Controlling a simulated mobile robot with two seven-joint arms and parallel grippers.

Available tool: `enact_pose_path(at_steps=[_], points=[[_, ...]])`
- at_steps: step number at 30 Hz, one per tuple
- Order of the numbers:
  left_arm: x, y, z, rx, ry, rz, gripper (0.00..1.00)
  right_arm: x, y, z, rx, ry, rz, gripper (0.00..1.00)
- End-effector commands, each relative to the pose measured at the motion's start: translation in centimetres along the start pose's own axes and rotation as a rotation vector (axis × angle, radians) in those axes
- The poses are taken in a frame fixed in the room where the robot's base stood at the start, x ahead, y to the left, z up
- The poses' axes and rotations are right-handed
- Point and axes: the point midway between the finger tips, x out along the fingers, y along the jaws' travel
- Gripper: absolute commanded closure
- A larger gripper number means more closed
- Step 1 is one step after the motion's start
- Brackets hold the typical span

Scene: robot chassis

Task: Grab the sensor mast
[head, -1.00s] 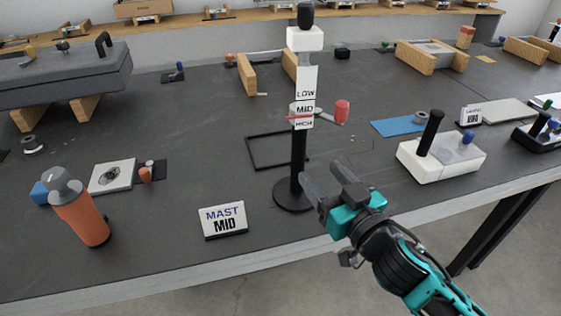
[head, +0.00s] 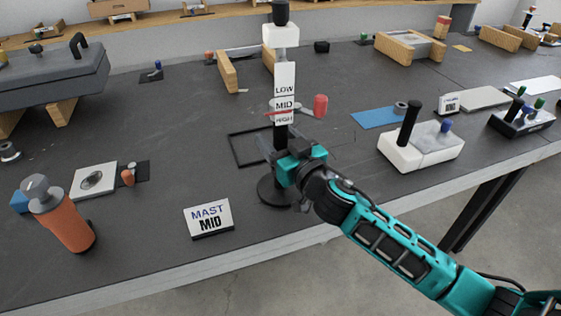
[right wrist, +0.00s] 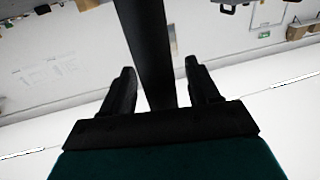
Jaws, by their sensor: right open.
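The sensor mast stands upright on the dark table, with a black round base (head: 275,190), a white scale plate (head: 285,80) marked LOW, MID and HIGH, a white block (head: 281,36) and a black cap on top. A red knob (head: 320,105) sticks out to its right. My right gripper (head: 277,150) is at the black pole, below the plate. In the right wrist view the pole (right wrist: 150,45) runs between the two open fingers (right wrist: 160,90), with gaps visible on both sides. The gripper hides part of the pole in the head view. My left gripper does not show.
A sign (head: 209,218) reading MAST MID stands left of the base. An orange cylinder (head: 65,222) is further left. A white box with a black handle (head: 420,145) stands to the right. A thin black frame (head: 245,148) lies behind the mast.

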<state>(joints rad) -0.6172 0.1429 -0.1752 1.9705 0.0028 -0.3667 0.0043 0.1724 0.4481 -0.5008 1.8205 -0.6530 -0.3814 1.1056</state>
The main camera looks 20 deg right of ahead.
Motion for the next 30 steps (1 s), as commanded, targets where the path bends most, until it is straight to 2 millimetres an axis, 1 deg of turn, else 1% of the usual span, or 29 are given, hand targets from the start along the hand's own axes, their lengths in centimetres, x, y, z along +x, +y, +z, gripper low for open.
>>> enact_pose_path(at_steps=[1,3,11,30], points=[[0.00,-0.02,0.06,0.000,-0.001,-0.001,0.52,0.51,0.01,-0.06,-0.001,0.001,0.000,0.39],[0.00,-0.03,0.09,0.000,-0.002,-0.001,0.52,0.87,0.01,-0.03,-0.002,0.001,0.000,0.39],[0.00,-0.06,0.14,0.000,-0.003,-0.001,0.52,0.98,-0.04,0.01,0.000,0.000,-0.001,0.39],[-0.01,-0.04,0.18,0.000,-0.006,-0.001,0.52,0.96,-0.03,0.00,0.000,0.000,-0.001,1.00]])
